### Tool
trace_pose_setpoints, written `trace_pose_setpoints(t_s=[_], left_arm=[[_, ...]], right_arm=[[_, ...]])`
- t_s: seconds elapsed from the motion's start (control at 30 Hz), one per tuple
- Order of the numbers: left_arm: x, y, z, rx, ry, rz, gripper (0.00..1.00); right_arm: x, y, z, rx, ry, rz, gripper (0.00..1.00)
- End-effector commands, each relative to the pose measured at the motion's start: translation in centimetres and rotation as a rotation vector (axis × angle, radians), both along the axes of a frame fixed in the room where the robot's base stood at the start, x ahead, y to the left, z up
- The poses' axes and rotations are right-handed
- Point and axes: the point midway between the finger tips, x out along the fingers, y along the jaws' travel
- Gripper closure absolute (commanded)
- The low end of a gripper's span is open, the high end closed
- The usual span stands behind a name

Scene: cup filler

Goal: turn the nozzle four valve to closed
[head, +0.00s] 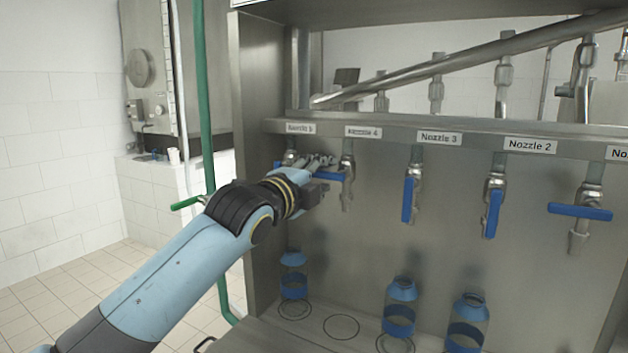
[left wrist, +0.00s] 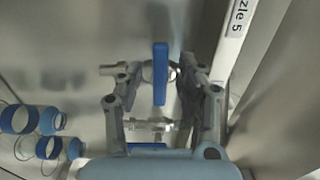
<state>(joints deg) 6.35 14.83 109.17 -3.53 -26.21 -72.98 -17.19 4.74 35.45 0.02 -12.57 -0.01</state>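The nozzle four valve has a blue handle (head: 334,176) that lies level, pointing left from its metal body below the Nozzle 4 label (head: 363,132). My left gripper (head: 322,162) is at this handle and partly covers it in the head view. In the left wrist view the blue handle (left wrist: 160,73) stands between the two spread fingers of my left gripper (left wrist: 157,85), nearer the right-hand finger. The gripper looks open; any contact with the handle cannot be told. My right gripper is not in view.
The nozzle 3 valve (head: 408,200) and nozzle 2 valve (head: 492,214) have handles hanging down. A level handle (head: 580,211) is at far right. The nozzle 5 valve is partly hidden beside my gripper. Blue-banded bottles (head: 399,308) stand below; the spot under nozzle 4 (head: 341,327) is empty.

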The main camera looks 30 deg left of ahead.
Motion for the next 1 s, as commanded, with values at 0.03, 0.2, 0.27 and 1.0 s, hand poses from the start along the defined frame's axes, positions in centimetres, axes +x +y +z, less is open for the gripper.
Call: trace_pose_setpoints(t_s=[0.03, 0.2, 0.27, 1.0], left_arm=[[-0.4, 0.0, 0.0, 0.001, 0.001, 0.0, 0.62], [-3.3, -0.2, -0.1, 0.003, 0.003, -0.001, 0.62], [-4.8, -0.3, -0.2, 0.004, 0.004, -0.001, 0.62], [-11.8, -0.6, -0.1, 0.001, 0.001, 0.0, 0.62]], right_arm=[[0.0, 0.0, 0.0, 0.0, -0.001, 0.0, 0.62], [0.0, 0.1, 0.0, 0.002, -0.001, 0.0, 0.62], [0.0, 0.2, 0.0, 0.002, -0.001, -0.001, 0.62], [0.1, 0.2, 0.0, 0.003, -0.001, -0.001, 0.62]])
